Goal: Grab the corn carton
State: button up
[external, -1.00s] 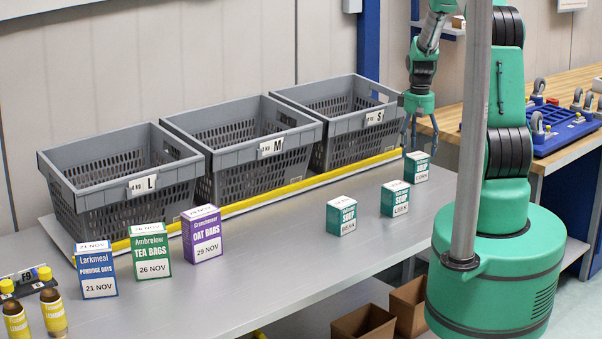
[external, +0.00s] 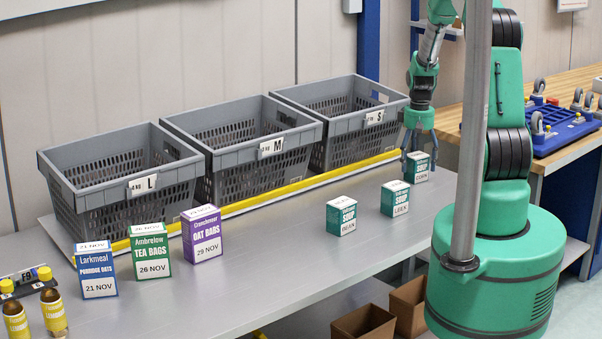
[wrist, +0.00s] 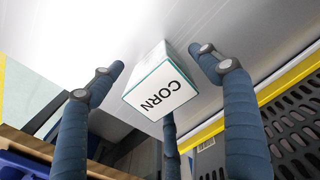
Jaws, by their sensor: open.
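The corn carton (external: 416,167) is a small teal and white soup box standing upright on the grey table, at the right end of the row of soup cartons. In the wrist view its white top marked CORN (wrist: 158,92) faces the camera. My gripper (external: 419,155) is open, pointing down over the carton, with its fingers around the upper part. In the wrist view the blue fingers (wrist: 160,72) stand left and right of the carton, with gaps, and a third finger is below it. Part of the carton is hidden by the fingers in the external view.
The leek carton (external: 395,198) and the bean carton (external: 341,216) stand to the left of the corn carton. Grey crates marked L (external: 100,205), M (external: 225,160) and S (external: 330,135) stand behind a yellow rail. Taller boxes stand at the table's left.

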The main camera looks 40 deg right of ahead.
aim_at(417, 154)
jog(key=c, duration=1.6)
jog(key=shift+r, duration=0.15)
jog(key=shift+r, duration=0.6)
notch_tip(417, 154, up, 2)
jog(key=s+a+r, duration=0.1)
jog(key=s+a, duration=0.7)
jog(key=s, duration=0.5)
jog(key=shift+s+a+r+p, duration=0.2)
jog(key=shift+a+r+p, duration=0.1)
jog(key=shift+a+p, duration=0.05)
